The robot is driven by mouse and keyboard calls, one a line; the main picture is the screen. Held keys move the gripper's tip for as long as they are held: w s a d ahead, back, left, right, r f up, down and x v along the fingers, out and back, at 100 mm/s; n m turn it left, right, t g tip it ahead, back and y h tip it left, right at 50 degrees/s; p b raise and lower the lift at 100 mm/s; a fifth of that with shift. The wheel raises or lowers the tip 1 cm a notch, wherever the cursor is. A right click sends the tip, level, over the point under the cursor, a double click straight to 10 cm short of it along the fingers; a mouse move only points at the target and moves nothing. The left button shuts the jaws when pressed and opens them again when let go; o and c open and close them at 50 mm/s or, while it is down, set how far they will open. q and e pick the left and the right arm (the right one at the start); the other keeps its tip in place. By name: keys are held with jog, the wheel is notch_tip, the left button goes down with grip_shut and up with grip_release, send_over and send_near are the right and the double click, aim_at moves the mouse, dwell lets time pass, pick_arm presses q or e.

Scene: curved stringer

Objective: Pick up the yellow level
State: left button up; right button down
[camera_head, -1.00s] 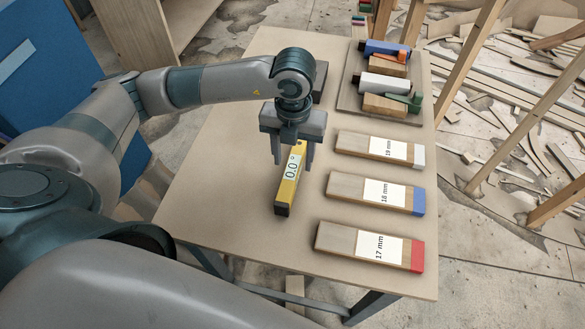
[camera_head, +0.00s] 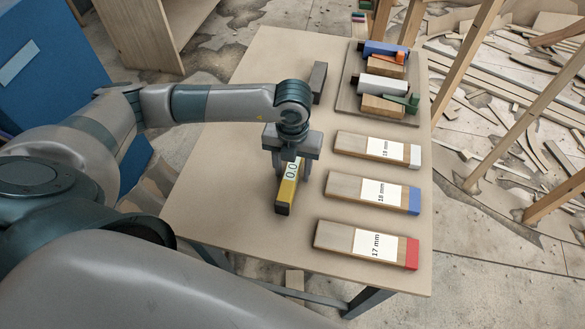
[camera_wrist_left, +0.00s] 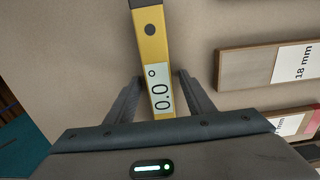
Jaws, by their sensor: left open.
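The yellow level (camera_head: 287,191) lies on the table, with dark ends and a pale display reading 0.0°. It also shows in the left wrist view (camera_wrist_left: 151,42), running from the top edge down between my fingers. My left gripper (camera_head: 291,174) is open over the far part of the level. In the left wrist view its two fingers (camera_wrist_left: 160,77) stand one on each side of the level, with a visible gap at each side. The level's far end is hidden under the gripper. My right gripper is not in view.
Labelled wooden blocks with white (camera_head: 378,149), blue (camera_head: 374,193) and red (camera_head: 367,245) ends lie to the right. A dark grey block (camera_head: 318,82) sits behind the gripper. The table left of the level is clear.

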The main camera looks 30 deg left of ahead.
aim_at(293, 167)
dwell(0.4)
pick_arm(q)
grip_shut()
jog(key=shift+r, duration=0.1)
jog(key=shift+r+b, duration=0.5)
jog(key=shift+b, duration=0.05)
notch_tip(293, 167, up, 2)
jog(key=shift+w+r+b, duration=0.1)
jog(key=shift+r+b, duration=0.1)
jog(key=shift+b, duration=0.6)
jog(key=s+d+r+b, duration=0.1)
jog(key=d+r+b, duration=0.3)
jog(key=d+r, duration=0.3)
jog(key=d, duration=0.4)
jog(key=shift+d+r, duration=0.2)
jog(key=shift+d, duration=0.15)
jog(key=shift+s, duration=0.1)
